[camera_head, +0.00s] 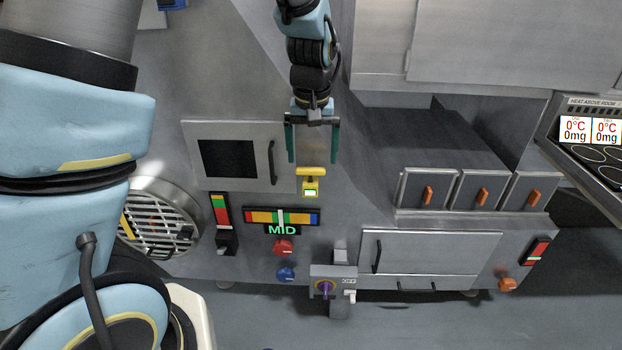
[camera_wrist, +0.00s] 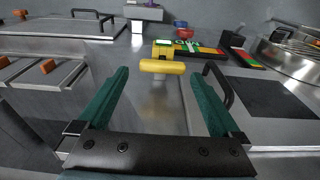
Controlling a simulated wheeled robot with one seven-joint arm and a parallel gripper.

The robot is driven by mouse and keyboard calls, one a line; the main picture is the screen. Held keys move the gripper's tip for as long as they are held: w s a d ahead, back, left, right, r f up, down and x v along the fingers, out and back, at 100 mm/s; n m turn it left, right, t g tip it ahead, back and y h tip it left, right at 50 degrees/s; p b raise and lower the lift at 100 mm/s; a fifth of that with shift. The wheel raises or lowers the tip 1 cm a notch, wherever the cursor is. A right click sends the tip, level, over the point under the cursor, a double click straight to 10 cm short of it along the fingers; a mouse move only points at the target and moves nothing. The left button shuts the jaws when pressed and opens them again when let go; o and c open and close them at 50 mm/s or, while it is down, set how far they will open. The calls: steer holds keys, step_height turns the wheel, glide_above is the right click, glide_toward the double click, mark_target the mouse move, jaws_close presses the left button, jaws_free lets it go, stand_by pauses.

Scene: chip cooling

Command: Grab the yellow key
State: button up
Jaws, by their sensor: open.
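The yellow key (camera_head: 311,182) stands at the front of the grey machine, with a bar-shaped handle and a small lit display on its body. In the wrist view the key (camera_wrist: 163,66) lies straight ahead, its rounded handle facing me, beyond and roughly between my fingertips. My gripper (camera_head: 312,160) is open and empty, its two green fingers apart, just above the key in the head view. In the wrist view both fingers of my gripper (camera_wrist: 160,78) show, with no contact on the key that I can make out.
A dark-windowed panel with a handle (camera_head: 228,158) is close left of my gripper. A colored gauge reading MID (camera_head: 281,217), a red knob (camera_head: 283,247) and a blue knob (camera_head: 286,273) sit below the key. Drawers with orange handles (camera_head: 482,190) stand to the right.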

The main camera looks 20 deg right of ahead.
mark_target(310, 174)
steer(key=f, duration=0.2)
steer(key=w+f, duration=0.1)
steer(key=f, duration=0.2)
steer(key=f+b, duration=0.1)
steer(key=f, duration=0.2)
steer(key=shift+w+f, duration=0.15)
steer(key=shift+c, duration=0.4)
steer(key=c, duration=1)
